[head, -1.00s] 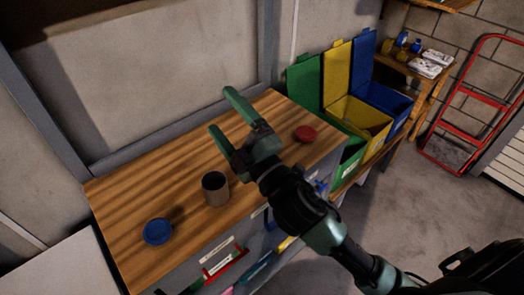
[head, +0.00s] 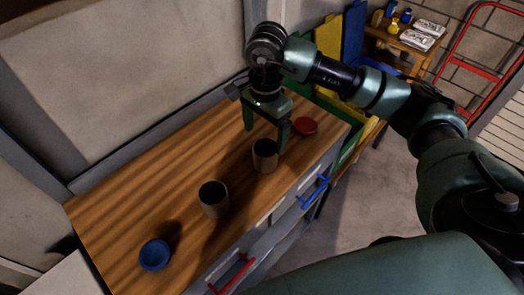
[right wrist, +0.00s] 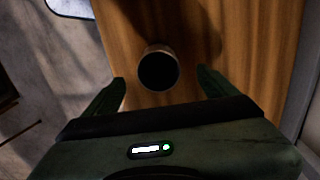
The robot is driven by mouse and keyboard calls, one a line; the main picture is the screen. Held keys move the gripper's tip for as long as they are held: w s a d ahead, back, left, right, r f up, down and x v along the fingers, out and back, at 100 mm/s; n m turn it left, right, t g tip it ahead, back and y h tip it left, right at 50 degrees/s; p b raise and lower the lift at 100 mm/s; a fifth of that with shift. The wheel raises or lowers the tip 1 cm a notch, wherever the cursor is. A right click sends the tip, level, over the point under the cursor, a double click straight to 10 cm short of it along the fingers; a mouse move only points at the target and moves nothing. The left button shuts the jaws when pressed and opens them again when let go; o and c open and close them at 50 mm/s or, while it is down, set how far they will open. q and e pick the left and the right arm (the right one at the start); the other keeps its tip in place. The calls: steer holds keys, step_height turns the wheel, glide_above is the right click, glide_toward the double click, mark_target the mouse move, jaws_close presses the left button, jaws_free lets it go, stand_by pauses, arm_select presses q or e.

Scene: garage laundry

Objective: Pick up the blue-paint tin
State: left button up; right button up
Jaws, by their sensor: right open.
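Two open grey-brown tins stand upright on the wooden worktop (head: 130,215). The nearer tin (head: 213,199) is left of the farther tin (head: 264,156). Both look dark inside; I cannot tell which holds blue paint. A round blue disc (head: 155,255), perhaps a lid, lies at the left, and a red disc (head: 304,126) at the right. My right gripper (head: 265,138) is open and empty, pointing down by the farther tin. In the right wrist view one tin (right wrist: 158,70) sits between the spread fingertips (right wrist: 160,80), with no contact visible. My left gripper is not in view.
Yellow (head: 329,38) and blue (head: 354,32) bin lids stand up beyond the worktop's right end. A wall runs behind the worktop. Drawers with a red handle (head: 232,273) and a blue handle (head: 316,192) are below its front edge. The worktop's left part is mostly clear.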

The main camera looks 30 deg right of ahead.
mark_target(266, 151)
steer(key=f+p, duration=0.1)
steer(key=f, duration=0.2)
steer(key=f+p, duration=0.2)
steer(key=f, duration=0.2)
steer(key=shift+s+d, duration=0.1)
steer(key=shift+d, duration=0.1)
steer(key=shift+f, duration=0.25)
steer(key=c, duration=1.8)
steer(key=shift+o, duration=0.2)
steer(key=shift+r, duration=0.1)
